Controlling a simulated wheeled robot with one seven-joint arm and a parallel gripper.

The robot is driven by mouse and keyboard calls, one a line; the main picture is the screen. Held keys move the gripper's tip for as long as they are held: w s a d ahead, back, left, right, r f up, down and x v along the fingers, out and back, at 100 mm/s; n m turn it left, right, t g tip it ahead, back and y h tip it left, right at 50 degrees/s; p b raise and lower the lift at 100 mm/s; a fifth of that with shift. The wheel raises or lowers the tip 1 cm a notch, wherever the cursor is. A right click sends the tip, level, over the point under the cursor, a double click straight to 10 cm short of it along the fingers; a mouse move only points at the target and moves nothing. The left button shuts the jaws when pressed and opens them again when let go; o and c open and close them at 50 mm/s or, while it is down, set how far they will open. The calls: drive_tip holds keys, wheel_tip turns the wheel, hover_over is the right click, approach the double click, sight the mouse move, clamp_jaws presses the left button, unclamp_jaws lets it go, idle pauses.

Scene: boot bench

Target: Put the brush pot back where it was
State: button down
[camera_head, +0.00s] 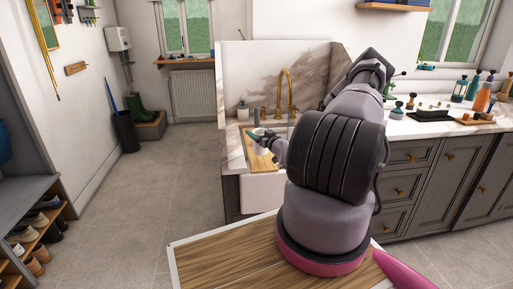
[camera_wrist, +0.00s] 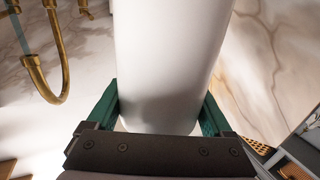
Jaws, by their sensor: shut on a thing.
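The brush pot (camera_wrist: 168,55) is a plain white cylinder that fills the middle of the wrist view. My gripper (camera_wrist: 158,105) has its two green fingers on either side of the pot, shut on it. In the head view my gripper (camera_head: 256,138) is over the sink area, with a small bit of the white pot (camera_head: 262,131) showing beside it. My arm hides part of the counter behind. I cannot see the pot's base or whether it touches a surface.
A brass tap (camera_head: 289,90) rises behind the sink and shows close on the left in the wrist view (camera_wrist: 55,60). A wooden board (camera_head: 262,160) lies across the white sink (camera_head: 262,190). A soap bottle (camera_head: 243,111) stands at the back left. Bottles crowd the right counter.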

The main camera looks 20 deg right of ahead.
drive_tip(key=shift+f, duration=2.65)
drive_tip(key=shift+f, duration=0.15)
unclamp_jaws()
